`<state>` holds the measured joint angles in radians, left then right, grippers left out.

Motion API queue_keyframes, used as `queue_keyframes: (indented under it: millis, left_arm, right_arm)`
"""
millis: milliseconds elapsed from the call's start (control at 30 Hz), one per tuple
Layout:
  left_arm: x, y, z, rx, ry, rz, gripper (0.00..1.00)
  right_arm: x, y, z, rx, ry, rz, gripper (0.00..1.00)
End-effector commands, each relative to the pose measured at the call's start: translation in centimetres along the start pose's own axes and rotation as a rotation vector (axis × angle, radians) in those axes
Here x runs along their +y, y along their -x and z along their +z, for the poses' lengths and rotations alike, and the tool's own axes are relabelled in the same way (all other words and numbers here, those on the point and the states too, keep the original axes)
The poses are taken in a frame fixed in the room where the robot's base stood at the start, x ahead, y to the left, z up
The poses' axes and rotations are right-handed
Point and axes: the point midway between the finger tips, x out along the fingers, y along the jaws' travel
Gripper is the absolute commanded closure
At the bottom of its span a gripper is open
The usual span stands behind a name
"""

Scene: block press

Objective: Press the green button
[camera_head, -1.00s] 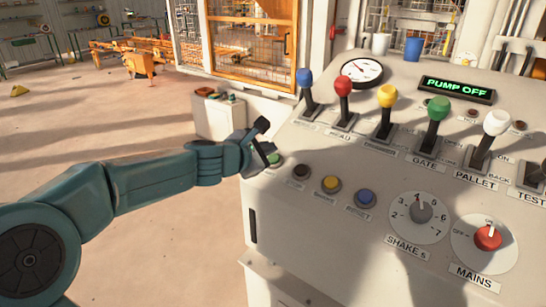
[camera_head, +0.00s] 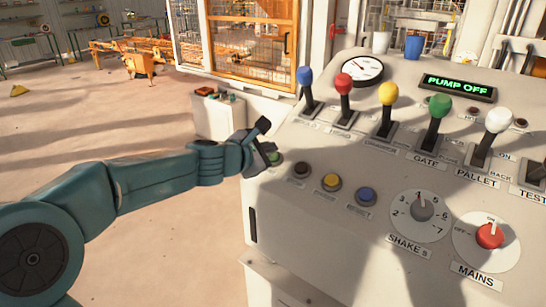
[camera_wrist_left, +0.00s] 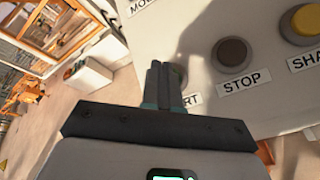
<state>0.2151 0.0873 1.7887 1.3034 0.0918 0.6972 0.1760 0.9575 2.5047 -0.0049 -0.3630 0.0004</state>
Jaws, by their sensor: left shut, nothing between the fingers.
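The green button (camera_head: 274,157) sits at the left front edge of the sloping control panel (camera_head: 310,225), left of a dark button. My left gripper (camera_head: 265,154) is shut and empty, with its fingertips right at the green button and partly covering it. In the left wrist view, the two closed fingers (camera_wrist_left: 163,75) point at the panel and hide most of this button and part of its label, which ends in "RT". Whether the tips touch the button or it is pushed down, I cannot tell. My right gripper is not in view.
A dark STOP button (camera_wrist_left: 232,54), a yellow button (camera_head: 331,183) and a blue button (camera_head: 366,196) lie to the right. Several coloured levers stand behind. The display (camera_head: 457,87) reads PUMP OFF. A red MAINS knob (camera_head: 490,236) is at the front right. Open floor lies left.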

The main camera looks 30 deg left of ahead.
Motion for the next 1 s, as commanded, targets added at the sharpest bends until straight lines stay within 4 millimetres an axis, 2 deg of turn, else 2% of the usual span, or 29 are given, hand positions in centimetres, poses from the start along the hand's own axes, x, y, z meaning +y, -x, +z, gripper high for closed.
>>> queue_keyframes:
  millis: [1000]
  left_arm:
    - [-0.47,-0.64,-0.47,0.000,-0.001,0.000,1.00]
  right_arm:
    - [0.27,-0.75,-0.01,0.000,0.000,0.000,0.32]
